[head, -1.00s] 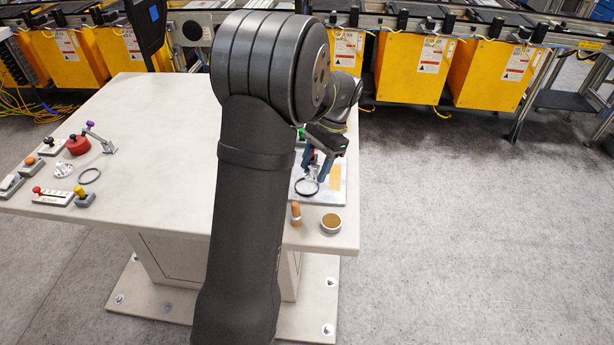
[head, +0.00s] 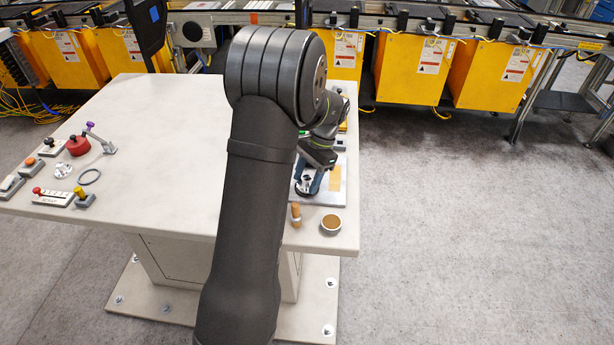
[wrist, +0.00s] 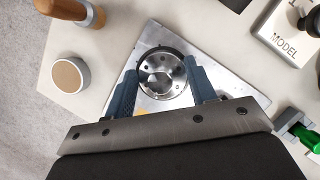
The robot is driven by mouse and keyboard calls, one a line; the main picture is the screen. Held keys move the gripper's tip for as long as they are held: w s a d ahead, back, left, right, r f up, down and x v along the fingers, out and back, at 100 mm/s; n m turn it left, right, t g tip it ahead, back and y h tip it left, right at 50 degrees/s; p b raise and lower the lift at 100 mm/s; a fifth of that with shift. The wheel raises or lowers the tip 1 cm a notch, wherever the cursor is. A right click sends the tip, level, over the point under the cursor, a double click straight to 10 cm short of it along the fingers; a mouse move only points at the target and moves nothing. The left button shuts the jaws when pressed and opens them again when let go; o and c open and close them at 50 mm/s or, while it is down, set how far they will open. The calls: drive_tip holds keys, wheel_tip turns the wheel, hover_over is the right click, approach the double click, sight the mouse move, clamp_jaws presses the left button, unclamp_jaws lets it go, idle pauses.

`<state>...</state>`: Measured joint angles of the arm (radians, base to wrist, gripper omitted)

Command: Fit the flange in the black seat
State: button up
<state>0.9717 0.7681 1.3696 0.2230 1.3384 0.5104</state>
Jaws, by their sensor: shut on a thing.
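The flange (wrist: 162,72) is a round, shiny silver disc with small holes and a recessed middle. It lies between the blue-grey fingers of my gripper (wrist: 163,68) in the wrist view. My gripper is shut on it. The black seat (wrist: 159,47) shows as a dark arc along the far edge of the flange, on a metal plate (wrist: 230,82). The flange covers most of the seat, and I cannot tell whether it is in the seat or just above it. In the head view my gripper (head: 308,184) is low over the plate and hides the flange.
A tan-topped round pot (head: 331,222) and a wooden-handled piece (head: 296,213) stand near the table's front edge. A block marked MODEL (wrist: 287,32) and a green part (wrist: 305,136) are to the right in the wrist view. The middle of the table (head: 170,150) is clear.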

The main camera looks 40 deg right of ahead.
drive_tip(key=shift+f, duration=0.4)
drive_tip(key=o, duration=1.2)
drive_tip(key=shift+f, duration=0.1)
drive_tip(key=shift+s+f, duration=0.1)
drive_tip(key=shift+s, duration=0.15)
drive_tip(key=v, duration=1.3)
drive_tip(key=shift+w+a+r, duration=0.15)
drive_tip(key=shift+w+r, duration=0.05)
drive_tip(key=shift+r, duration=0.1)
drive_tip(key=x, duration=1.3)
drive_tip(key=shift+r, duration=0.3)
